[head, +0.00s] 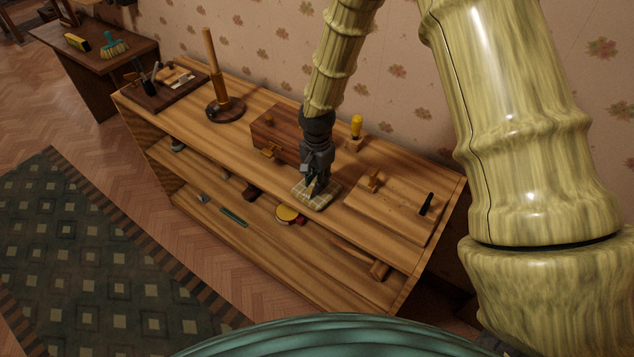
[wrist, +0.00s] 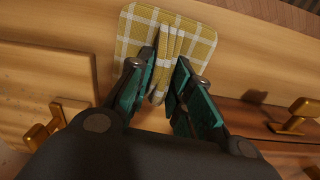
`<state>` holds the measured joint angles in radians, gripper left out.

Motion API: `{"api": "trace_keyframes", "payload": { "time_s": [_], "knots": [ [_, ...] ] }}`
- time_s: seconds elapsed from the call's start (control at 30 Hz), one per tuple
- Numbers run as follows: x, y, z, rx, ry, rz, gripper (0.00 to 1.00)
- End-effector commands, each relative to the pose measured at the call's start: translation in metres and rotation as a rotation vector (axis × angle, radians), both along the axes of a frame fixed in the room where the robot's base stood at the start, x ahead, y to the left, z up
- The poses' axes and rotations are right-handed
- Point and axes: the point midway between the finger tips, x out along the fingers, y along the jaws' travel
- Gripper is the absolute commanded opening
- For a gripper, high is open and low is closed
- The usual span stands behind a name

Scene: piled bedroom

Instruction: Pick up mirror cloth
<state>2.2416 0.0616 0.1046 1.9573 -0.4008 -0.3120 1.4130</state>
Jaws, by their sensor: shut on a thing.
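The mirror cloth (head: 316,196) is a folded yellow and white checked cloth at the front edge of the wooden shelf top in the head view. In the wrist view the cloth (wrist: 200,40) lies between and beyond my fingertips, with a raised fold pinched up between them. My gripper (head: 312,184) points down onto the cloth. In the wrist view my gripper (wrist: 167,75) has its green-padded fingers shut on that fold. The rest of the cloth appears flat, and I cannot tell whether it is clear of the wood. Part of it is hidden behind my fingers.
A wooden box (head: 277,133) stands just left of my gripper. A wooden board (head: 393,210) with a dark-handled tool (head: 426,204) lies to the right. A yellow-handled tool (head: 356,127) stands behind. The lower shelf holds a round yellow-red item (head: 288,214). A post stand (head: 224,107) is farther left.

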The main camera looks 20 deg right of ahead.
Motion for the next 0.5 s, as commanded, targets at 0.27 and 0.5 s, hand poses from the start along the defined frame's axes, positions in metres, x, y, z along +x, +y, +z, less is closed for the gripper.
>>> {"api": "trace_keyframes", "payload": {
  "time_s": [0.27,0.5],
  "knots": [
    [0.001,0.0,0.02,-0.001,-0.003,-0.001,0.0],
    [-0.018,0.024,0.033,-0.002,0.0,0.004,0.0]
  ]
}}
